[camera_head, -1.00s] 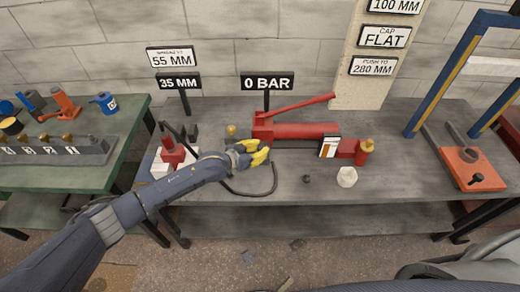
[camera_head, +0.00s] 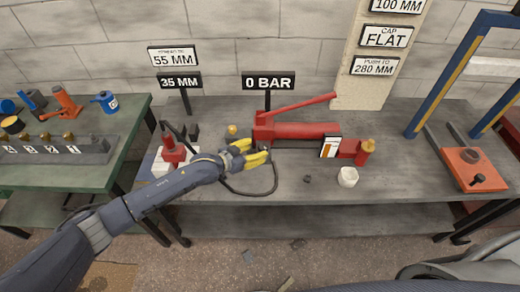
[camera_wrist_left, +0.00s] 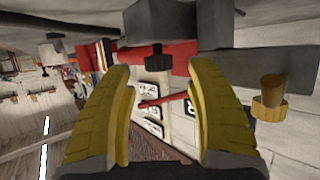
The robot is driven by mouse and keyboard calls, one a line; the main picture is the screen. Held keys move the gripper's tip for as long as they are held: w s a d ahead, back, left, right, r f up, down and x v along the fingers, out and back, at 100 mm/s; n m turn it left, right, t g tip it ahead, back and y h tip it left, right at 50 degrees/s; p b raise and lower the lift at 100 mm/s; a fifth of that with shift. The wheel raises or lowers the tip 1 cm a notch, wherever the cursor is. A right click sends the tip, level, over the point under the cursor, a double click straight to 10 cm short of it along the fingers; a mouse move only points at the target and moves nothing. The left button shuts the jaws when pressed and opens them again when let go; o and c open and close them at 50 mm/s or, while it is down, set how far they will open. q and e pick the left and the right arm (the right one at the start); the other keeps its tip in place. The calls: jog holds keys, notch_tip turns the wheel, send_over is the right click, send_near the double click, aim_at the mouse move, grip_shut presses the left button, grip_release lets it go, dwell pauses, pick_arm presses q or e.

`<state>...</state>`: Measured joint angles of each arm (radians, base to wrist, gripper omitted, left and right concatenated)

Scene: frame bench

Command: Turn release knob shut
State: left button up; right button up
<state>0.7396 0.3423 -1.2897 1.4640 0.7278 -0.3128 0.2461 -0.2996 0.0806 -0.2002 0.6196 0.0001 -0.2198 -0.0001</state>
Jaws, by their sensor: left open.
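The red hand pump (camera_head: 305,131) lies on the grey bench, its long red lever slanting up to the right. A black knob (camera_wrist_left: 157,58) shows in the left wrist view against the pump's red body; I take it for the release knob. My left gripper (camera_head: 257,151) is at the pump's left front end, its yellow fingers open. In the left wrist view the gripper (camera_wrist_left: 160,68) has its fingertips on either side of the knob, with visible gaps. Contact is not visible. The knob is not distinguishable in the head view. My right gripper is out of view.
A 0 BAR sign (camera_head: 268,83) stands behind the pump. A black hose (camera_head: 262,192) loops in front of it. A brass fitting (camera_head: 232,131), a white cup (camera_head: 348,177) and a small red jack (camera_head: 172,152) stand nearby. A blue press frame (camera_head: 455,75) is at right.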

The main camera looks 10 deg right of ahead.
pick_arm(q)
jog(key=shift+v, duration=2.2)
jog(key=shift+d+r, duration=0.1)
jog(key=shift+r, duration=0.05)
